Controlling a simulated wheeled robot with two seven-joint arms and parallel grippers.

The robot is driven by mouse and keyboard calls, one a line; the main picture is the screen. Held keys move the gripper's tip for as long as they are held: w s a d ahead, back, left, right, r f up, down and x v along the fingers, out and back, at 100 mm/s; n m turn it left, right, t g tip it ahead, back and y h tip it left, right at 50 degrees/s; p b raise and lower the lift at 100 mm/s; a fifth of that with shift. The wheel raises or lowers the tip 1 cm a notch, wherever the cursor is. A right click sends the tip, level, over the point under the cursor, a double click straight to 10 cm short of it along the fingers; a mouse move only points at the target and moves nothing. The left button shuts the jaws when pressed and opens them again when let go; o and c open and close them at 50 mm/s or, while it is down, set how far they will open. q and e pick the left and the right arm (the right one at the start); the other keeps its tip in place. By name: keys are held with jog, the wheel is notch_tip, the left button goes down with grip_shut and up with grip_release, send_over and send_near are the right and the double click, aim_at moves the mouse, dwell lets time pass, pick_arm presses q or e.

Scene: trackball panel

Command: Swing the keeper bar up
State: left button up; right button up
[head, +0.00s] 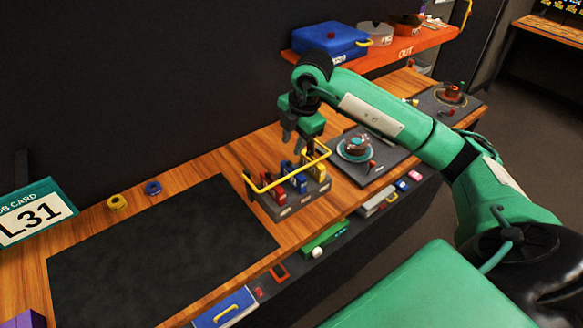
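A dark grey panel (388,157) lies on the bench right of centre. It carries a pale round ring with a reddish ball-like part (358,146) in it. A small reddish piece shows beside the ring; I cannot tell whether it is the keeper bar. My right gripper (297,143) points down over the back of a grey caddy (291,208), left of the panel and apart from it. Its two dark fingers look spread, with nothing seen between them. My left gripper is out of view.
The caddy has a yellow handle (262,191) and holds red, blue and yellow items. A second round fitting (451,94) sits farther right. An orange shelf (415,45) with a blue case (330,42) is behind. A black mat (160,255) lies clear at left.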

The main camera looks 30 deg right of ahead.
jog(key=d, duration=0.2)
jog(key=p, duration=0.5)
send_near(293, 173)
jog(key=shift+m+h, duration=0.3)
jog(key=shift+h, duration=0.1)
jog(key=x, duration=0.4)
jog(key=a+x, duration=0.1)
jog(key=x, duration=0.1)
jog(key=shift+w+f, duration=0.1)
jog(key=shift+f, duration=0.7)
grip_shut()
